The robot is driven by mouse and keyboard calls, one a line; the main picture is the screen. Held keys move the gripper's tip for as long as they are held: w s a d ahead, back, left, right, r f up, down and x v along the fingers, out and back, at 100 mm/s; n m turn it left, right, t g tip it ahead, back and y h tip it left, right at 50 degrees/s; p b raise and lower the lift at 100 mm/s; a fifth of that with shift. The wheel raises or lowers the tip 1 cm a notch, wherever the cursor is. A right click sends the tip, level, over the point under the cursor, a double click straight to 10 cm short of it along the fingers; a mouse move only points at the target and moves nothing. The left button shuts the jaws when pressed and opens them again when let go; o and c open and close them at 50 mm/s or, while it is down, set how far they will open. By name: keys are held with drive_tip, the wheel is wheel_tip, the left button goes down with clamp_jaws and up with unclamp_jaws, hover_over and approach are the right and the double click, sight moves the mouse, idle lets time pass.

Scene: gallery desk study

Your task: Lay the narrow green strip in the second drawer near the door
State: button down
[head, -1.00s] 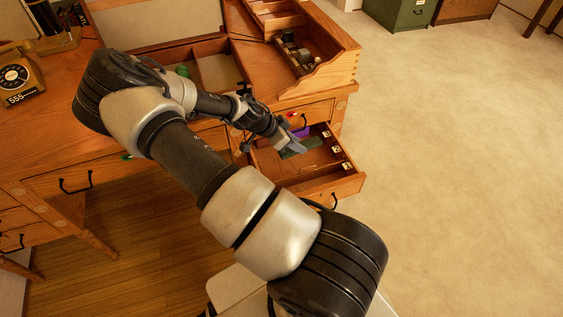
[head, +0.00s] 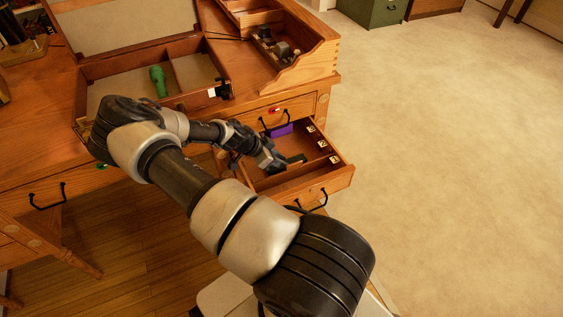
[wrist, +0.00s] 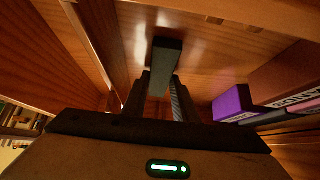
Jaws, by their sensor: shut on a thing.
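The narrow green strip (wrist: 166,52) is dark green and is clasped between the fingers of my gripper (wrist: 160,88) in the wrist view. Its far end reaches out past the fingertips over the wooden floor of the open drawer. In the head view my gripper (head: 277,163) is down inside the open drawer (head: 322,178), and a short part of the strip (head: 297,159) shows beyond it. Whether the strip touches the drawer floor I cannot tell. A purple block (head: 281,131) lies at the drawer's back; it also shows right of the fingers in the wrist view (wrist: 232,103).
Small white labels (head: 322,144) line the drawer's right side. A closed drawer (head: 290,110) with a red tag is above. The desk's top compartment (head: 113,73) stands open with a green object (head: 158,82) inside. The carpet (head: 440,150) to the right is clear.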

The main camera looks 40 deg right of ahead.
drive_tip(key=c, duration=1.9)
unclamp_jaws()
drive_tip(key=shift+f, duration=0.1)
drive_tip(key=o, duration=0.5)
